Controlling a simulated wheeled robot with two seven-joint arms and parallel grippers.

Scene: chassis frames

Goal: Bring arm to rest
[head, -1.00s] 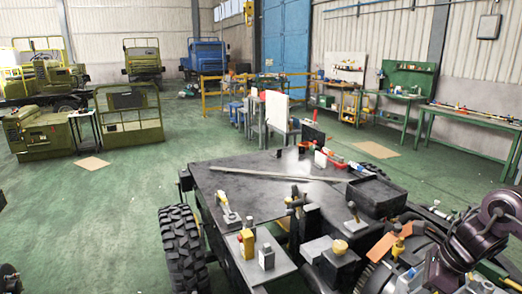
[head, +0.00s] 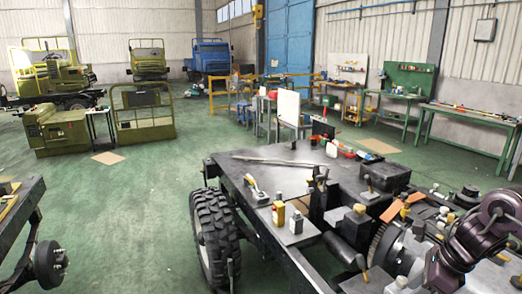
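My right arm comes in at the lower right, dark purple and bent. Its gripper end (head: 436,270) is low over the engine end of the chassis frame; its fingers are too small and cut off to tell whether they are open or hold anything. I cannot tell whether it touches the chassis. My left arm and gripper are not in view. The chassis frame (head: 330,262) stands in front of me, with a big black tyre (head: 214,238) on its left side.
Another chassis with a wheel hub (head: 49,263) is at the lower left. Green floor (head: 130,215) between them is clear. Workbenches (head: 470,118) line the right wall.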

